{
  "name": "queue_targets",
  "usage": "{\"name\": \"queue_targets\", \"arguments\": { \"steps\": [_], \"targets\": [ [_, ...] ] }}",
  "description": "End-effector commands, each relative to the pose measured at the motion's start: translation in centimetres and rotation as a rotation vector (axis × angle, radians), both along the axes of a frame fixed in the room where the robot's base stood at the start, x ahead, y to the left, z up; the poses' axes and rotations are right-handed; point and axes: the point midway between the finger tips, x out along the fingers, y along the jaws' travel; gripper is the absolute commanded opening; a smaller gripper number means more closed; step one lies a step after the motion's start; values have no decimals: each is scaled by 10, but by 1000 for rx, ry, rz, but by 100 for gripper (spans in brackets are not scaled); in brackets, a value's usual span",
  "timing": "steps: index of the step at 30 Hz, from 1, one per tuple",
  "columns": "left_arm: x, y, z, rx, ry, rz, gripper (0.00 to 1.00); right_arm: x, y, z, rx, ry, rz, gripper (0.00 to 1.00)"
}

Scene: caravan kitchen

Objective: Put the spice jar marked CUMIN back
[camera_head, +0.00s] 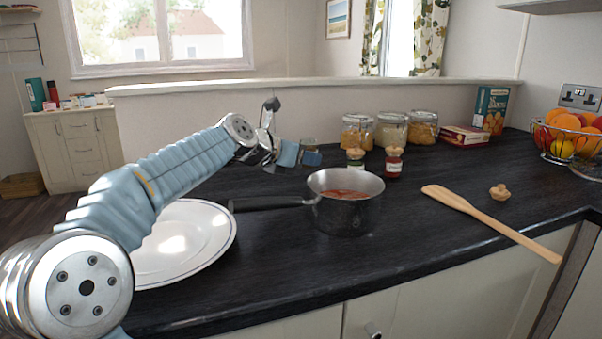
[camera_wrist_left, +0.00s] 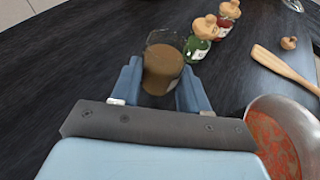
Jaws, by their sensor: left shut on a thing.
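My left gripper (camera_head: 309,157) is shut on a small glass jar (camera_head: 308,143) of brown powder, behind the saucepan. In the left wrist view the jar (camera_wrist_left: 163,62) sits between both fingers (camera_wrist_left: 160,75) with no stopper visible on it. I cannot read a label on it, nor tell whether it touches the counter. A green jar (camera_head: 355,160) and a red jar (camera_head: 393,165), both with wooden stoppers, stand just right of it. They also show in the left wrist view, green (camera_wrist_left: 196,49) nearer than red (camera_wrist_left: 222,29). A loose wooden stopper (camera_head: 499,192) lies on the counter at right.
A saucepan (camera_head: 345,213) of red sauce stands in front of the jars, its handle pointing left. A white plate (camera_head: 190,245) lies under my left arm. A wooden spatula (camera_head: 490,223) lies at right. Storage jars (camera_head: 391,130), boxes (camera_head: 490,110) and a fruit basket (camera_head: 565,150) stand along the back.

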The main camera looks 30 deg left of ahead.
Motion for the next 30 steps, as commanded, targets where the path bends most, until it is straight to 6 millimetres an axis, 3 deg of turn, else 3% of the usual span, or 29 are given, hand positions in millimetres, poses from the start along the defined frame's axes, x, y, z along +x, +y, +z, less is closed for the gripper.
{"name": "queue_targets", "arguments": {
  "steps": [10, 21, 22, 27, 30],
  "targets": [
    [6, 8, -41, -2, 1, 1, 1, 0, 0, 0, 0, 0, 0, 43],
    [6, 8, -46, 0, -1, 0, 1, 0, 0, -2, 0, 0, 0, 43],
    [6, 8, -46, 0, 0, 0, 46, 0, 0, -2, 0, 0, 0, 43],
    [6, 8, -45, 0, 0, 0, 70, 0, 0, -1, 0, 0, 0, 43],
    [6, 8, -45, -1, 0, 0, 70, 0, 0, -1, 0, 0, 0, 43]
  ]
}}
